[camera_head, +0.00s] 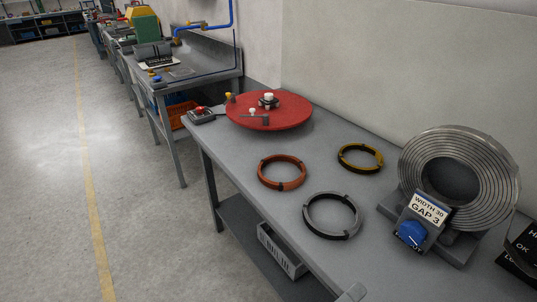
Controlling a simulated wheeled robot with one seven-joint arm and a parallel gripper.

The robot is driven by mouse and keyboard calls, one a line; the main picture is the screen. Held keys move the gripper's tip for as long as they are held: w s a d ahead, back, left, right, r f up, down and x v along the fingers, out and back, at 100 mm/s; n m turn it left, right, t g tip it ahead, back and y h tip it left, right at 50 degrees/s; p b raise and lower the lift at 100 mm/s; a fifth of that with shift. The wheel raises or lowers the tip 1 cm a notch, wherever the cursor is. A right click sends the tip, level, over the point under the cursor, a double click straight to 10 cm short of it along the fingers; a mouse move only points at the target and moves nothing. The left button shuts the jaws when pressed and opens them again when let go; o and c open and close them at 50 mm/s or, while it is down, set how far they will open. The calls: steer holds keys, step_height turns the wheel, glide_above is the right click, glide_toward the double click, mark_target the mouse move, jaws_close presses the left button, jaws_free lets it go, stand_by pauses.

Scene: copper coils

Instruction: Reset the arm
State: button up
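My gripper is not in view, so whether it is open or shut is hidden. On the grey workbench (225,150) lie three separate coil rings. The copper-orange ring (262,170) is on the left, the dark yellow ring (368,166) is further back to the right, and the grey ring (308,222) is nearest. All three lie flat and apart from one another. A large grey wound coil (480,148) stands upright at the right. In front of it is a box with a blue knob (411,233) and a label (429,209) reading "WIDTH 30 GAP 3".
A red round plate (295,115) with small fittings sits at the bench's far end, beside a red-button box (200,114). A dark sign (525,245) is cut off at right. A grey crate (281,250) is below the benchtop. Open floor (120,200) lies left.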

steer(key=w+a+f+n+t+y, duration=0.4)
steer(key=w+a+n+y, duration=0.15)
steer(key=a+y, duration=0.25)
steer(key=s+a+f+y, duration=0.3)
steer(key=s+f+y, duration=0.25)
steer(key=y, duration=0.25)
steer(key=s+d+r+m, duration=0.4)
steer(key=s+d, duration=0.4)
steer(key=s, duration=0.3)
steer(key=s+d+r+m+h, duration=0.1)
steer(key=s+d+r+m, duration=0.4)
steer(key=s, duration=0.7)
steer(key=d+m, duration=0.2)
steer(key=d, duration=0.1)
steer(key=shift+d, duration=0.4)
